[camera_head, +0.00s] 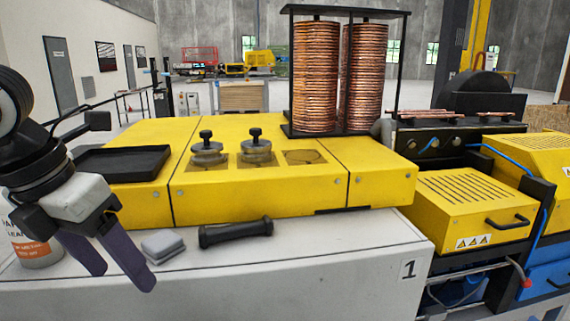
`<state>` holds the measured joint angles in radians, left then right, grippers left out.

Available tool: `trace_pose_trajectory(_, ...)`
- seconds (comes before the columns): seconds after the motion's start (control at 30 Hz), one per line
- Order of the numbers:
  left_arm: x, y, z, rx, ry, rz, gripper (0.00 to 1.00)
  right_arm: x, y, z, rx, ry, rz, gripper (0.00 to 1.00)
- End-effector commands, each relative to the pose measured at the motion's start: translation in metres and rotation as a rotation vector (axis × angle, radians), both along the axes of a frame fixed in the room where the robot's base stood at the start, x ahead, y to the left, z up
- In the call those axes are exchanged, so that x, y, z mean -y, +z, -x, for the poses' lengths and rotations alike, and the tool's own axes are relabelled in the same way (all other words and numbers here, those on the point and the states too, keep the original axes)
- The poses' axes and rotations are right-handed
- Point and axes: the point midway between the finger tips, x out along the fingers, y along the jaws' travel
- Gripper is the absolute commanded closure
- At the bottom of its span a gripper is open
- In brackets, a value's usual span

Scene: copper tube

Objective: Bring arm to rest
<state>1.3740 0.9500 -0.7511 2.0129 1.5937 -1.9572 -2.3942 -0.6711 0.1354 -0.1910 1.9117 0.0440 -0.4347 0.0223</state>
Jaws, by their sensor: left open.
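My left gripper (118,272) hangs at the left over the white front ledge of the machine (330,266). Its two dark purple fingers are spread apart and point down, with nothing between them. My left arm comes in from the left edge above it. Just right of the fingers, a small grey block (163,246) lies on the ledge. My right gripper and arm are not in this view.
A black handle-like bar (236,233) lies on the ledge. A labelled can (35,250) stands behind my left gripper. The yellow housing (270,195) bears a black tray (122,163), two knobbed weights (256,147) and a rack of copper coils (316,75).

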Motion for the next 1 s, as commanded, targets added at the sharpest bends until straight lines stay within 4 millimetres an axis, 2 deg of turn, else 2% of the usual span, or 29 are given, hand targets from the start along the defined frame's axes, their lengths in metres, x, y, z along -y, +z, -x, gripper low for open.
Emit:
trace_pose_trajectory(0.17,0.027,-0.05,-0.01,-0.034,0.182,0.07,0.35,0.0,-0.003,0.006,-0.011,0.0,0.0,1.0)
trace_pose_trajectory(0.33,0.064,-0.114,-0.011,-0.084,0.483,0.209,0.35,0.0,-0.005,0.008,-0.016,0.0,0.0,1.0)
trace_pose_trajectory(0.5,0.097,-0.173,0.0,-0.167,0.861,0.389,0.35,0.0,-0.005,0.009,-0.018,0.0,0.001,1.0)
trace_pose_trajectory(0.6,0.11,-0.204,0.012,-0.228,1.111,0.497,0.35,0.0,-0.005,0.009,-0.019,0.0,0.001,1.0)
trace_pose_trajectory(0.8,0.118,-0.259,0.045,-0.357,1.674,0.687,0.35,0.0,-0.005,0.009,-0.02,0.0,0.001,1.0)
trace_pose_trajectory(1.0,0.095,-0.306,0.09,-0.422,2.279,0.814,0.35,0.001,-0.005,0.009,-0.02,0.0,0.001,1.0)
